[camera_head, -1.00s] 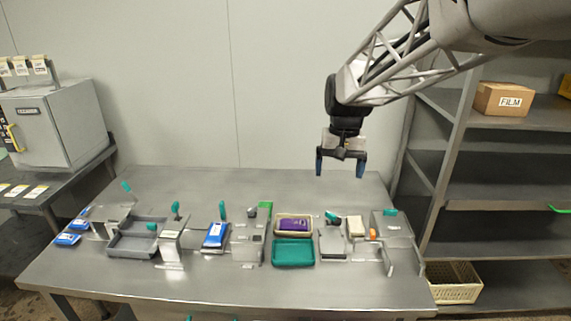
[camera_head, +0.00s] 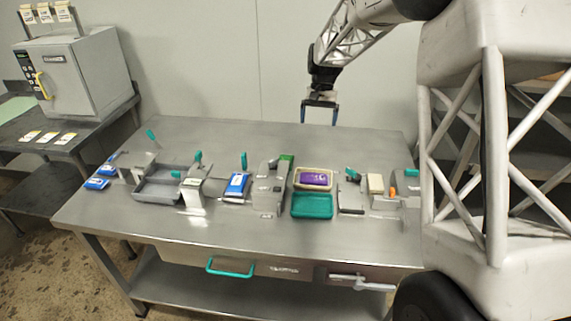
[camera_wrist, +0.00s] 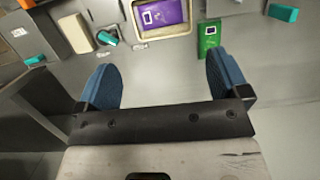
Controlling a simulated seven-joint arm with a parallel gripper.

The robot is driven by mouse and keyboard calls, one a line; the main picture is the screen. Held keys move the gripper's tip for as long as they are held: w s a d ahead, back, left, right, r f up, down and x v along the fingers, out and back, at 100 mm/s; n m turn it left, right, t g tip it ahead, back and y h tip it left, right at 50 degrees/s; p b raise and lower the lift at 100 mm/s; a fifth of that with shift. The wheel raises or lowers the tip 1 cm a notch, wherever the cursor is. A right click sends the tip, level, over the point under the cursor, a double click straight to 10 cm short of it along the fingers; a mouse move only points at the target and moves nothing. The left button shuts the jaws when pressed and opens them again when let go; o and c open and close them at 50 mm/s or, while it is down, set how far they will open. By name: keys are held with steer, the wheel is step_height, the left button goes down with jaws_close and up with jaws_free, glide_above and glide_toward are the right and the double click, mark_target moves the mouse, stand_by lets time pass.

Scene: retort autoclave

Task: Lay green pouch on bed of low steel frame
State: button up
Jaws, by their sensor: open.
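The green pouch (camera_head: 287,160) lies at the back of the row on the steel table, partly hidden behind a grey steel fixture (camera_head: 268,192). In the wrist view the green pouch (camera_wrist: 209,37) lies flat beyond the right fingertip. My gripper (camera_head: 320,115) is open and empty above the back part of the table; its fingers also show in the wrist view (camera_wrist: 165,85). A low, flat steel fixture (camera_head: 350,198) with a teal handle stands right of the trays. I cannot tell which fixture is the low steel frame.
A cream tray (camera_head: 298,187) holds a purple pouch (camera_head: 314,179); a teal tray (camera_head: 312,206) is in front. A blue pouch (camera_head: 237,185) rests on another fixture. A grey tray (camera_head: 158,193) stands left. The back strip of table is clear.

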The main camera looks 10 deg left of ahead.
steer(key=w+a+f+g, duration=0.1)
steer(key=w+a+f, duration=0.5)
steer(key=w+f, duration=0.15)
steer(key=g, duration=0.1)
glide_toward(286, 159)
steer(key=shift+x, duration=0.9)
steer(key=shift+w+a, duration=0.1)
steer(key=shift+a, duration=0.05)
steer(key=shift+x, duration=1.3)
steer(key=shift+f, duration=0.1)
steer(key=shift+x, duration=2.55)
steer(key=c, duration=1.1)
